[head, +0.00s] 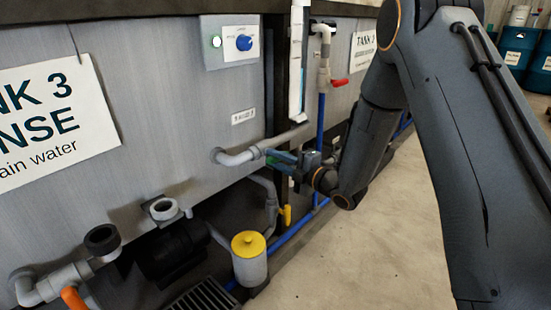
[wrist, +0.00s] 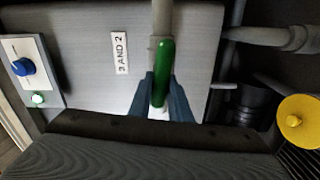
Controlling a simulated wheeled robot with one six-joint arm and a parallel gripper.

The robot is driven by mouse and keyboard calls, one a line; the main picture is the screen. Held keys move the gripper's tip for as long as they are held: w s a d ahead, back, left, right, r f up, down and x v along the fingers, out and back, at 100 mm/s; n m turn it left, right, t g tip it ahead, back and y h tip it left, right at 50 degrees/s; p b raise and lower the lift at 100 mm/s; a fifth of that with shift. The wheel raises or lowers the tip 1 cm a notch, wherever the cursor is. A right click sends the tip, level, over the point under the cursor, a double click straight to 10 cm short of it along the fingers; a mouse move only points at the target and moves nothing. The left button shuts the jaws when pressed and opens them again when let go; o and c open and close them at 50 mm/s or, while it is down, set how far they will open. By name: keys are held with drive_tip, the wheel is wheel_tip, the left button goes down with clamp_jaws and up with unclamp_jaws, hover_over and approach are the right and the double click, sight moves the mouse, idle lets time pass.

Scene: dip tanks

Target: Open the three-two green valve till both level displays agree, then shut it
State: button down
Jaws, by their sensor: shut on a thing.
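The green valve handle (wrist: 163,70) lies between the two fingers of my gripper (wrist: 160,100) in the wrist view. The gripper is shut on it. The handle runs in line with the grey pipe (wrist: 162,18) beside it, as far as I can tell. A label (wrist: 121,53) reading "3 AND 2" is on the panel to its left. In the head view my gripper (head: 283,158) is at the grey pipe (head: 238,157) and mostly covers the handle. A tall pale strip (head: 297,60) stands above it; I cannot read a level on it. No second display is readable.
A "TANK 3" rinse sign (head: 55,115) hangs on the left tank. A control box with a blue knob (head: 244,43) and green light is above. A red-handled valve (head: 339,82), a yellow-capped canister (head: 249,245) and low pipes are nearby. Open floor (head: 385,240) lies right.

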drive_tip(key=shift+f+n, duration=0.1)
drive_tip(key=shift+n, duration=0.5)
drive_tip(key=c, duration=1.6)
unclamp_jaws()
drive_tip(key=shift+c, duration=0.2)
drive_tip(key=p+v, duration=0.2)
drive_tip(key=v, duration=0.6)
